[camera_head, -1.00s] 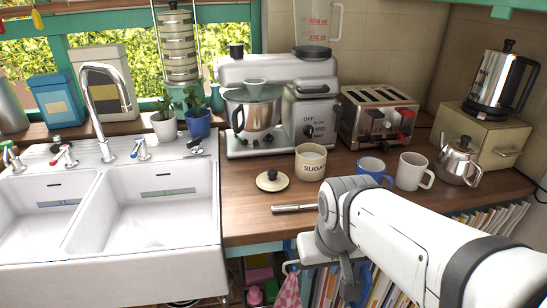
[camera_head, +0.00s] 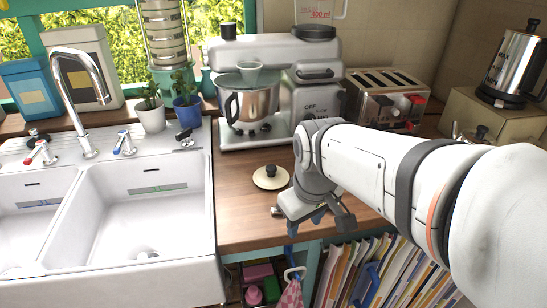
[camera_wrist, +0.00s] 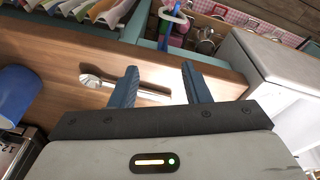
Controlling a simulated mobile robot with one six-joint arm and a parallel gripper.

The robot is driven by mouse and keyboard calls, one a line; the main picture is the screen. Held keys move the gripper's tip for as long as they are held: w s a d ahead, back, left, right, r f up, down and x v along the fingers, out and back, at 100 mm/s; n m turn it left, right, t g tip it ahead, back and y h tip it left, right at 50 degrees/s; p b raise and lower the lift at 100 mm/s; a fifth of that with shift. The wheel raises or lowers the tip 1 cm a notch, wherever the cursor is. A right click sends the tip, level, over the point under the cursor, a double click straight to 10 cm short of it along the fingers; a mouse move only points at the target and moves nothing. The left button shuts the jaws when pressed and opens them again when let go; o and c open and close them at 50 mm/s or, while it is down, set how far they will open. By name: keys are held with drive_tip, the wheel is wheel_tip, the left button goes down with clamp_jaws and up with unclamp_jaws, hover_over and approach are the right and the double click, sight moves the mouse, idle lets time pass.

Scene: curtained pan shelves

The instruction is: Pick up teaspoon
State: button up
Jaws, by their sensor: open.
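The teaspoon (camera_wrist: 150,95) lies on the wooden counter near its front edge in the wrist view. It is shiny metal, with its bowl (camera_wrist: 91,80) left of my gripper's left finger. Part of it shows between the two blue fingers, and the left finger hides its middle. My gripper (camera_wrist: 160,78) is open and empty, with its fingers over the spoon. In the head view my gripper (camera_head: 305,222) hangs above the counter's front edge. Only a small end of the teaspoon (camera_head: 276,211) shows there, left of my gripper; the rest is hidden.
A lid with a black knob (camera_head: 271,177) lies just behind my gripper. The white double sink (camera_head: 214,200) is left. A mixer (camera_head: 280,55) and toaster (camera_head: 388,95) stand behind. A blue mug (camera_wrist: 15,95) is at the wrist view's left. Books (camera_head: 365,270) stand below the counter.

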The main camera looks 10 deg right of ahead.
drive_tip(key=w+n, duration=0.3)
drive_tip(key=n, duration=0.1)
drive_tip(key=w+a+r+n+g+b, duration=0.1)
drive_tip(key=w+n, duration=0.3)
drive_tip(key=w+n+g, duration=0.1)
drive_tip(key=w+n, duration=0.3)
drive_tip(key=n, duration=0.1)
drive_tip(key=shift+a+r+b, duration=0.25)
drive_tip(key=shift+r+b, duration=0.1)
drive_tip(key=shift+r, duration=0.05)
drive_tip(key=shift+f, duration=0.25)
drive_tip(key=f, duration=0.7)
drive_tip(key=shift+s+d, duration=0.1)
drive_tip(key=shift+d, duration=0.15)
clamp_jaws()
